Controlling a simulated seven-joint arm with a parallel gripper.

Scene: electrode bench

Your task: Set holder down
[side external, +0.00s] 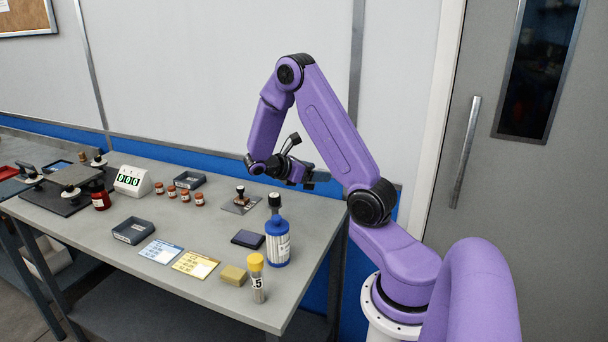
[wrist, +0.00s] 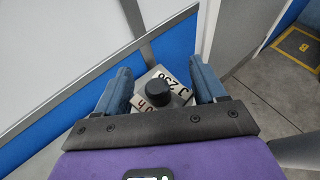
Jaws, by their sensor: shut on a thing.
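My gripper (side external: 316,174) is raised above the bench's far right corner and points to the right. In the wrist view its two blue fingers (wrist: 160,68) stand either side of a holder with a round black knob (wrist: 158,78) and a pale plate with dark and reddish characters (wrist: 178,88). My gripper is shut on this holder. The finger contact is not clearly seen. In the side view the holder is too small and covered to make out.
On the grey bench (side external: 150,205), a blue bottle (side external: 277,243), yellow-capped tube (side external: 257,279), dark pad (side external: 248,239) and stamp-like piece (side external: 240,200) stand to the right. Cards, dark trays (side external: 133,231) and small jars lie further left. The wall runs along the back.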

